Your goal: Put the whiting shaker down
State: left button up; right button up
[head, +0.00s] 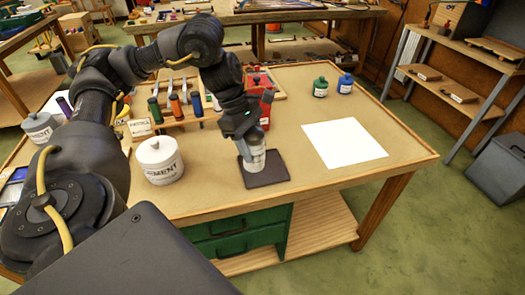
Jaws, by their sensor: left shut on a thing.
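The whiting shaker (254,161) is a pale grey-white container with a dark-lettered label. It stands upright at the dark square mat (266,170), or just above it; I cannot tell whether its base touches. My left gripper (249,138) comes down from above and is shut on the upper part of the shaker, hiding its top. My right gripper is not in the head view.
A white cement tub (159,160) stands left of the mat. A red can (266,108) and a rack of tools (176,106) are behind. Bare tabletop surrounds the sheet.

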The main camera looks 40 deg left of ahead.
pick_arm(q)
jog(key=shift+w+a+f, duration=0.75)
jog(key=shift+w+f, duration=0.75)
jog(key=shift+f, duration=0.4)
jog(key=shift+w+a+f, duration=0.7)
jog(key=shift+w+f, duration=0.75)
jog(key=shift+f, duration=0.4)
jog(key=shift+w+a+f, duration=0.75)
jog(key=shift+w+f, duration=0.75)
jog(key=shift+f, duration=0.4)
jog(key=shift+f+b, duration=0.25)
jog(key=shift+b, duration=0.05)
jog(key=o, duration=1.1)
jog(key=shift+r, duration=0.1)
jog(key=shift+o, duration=0.2)
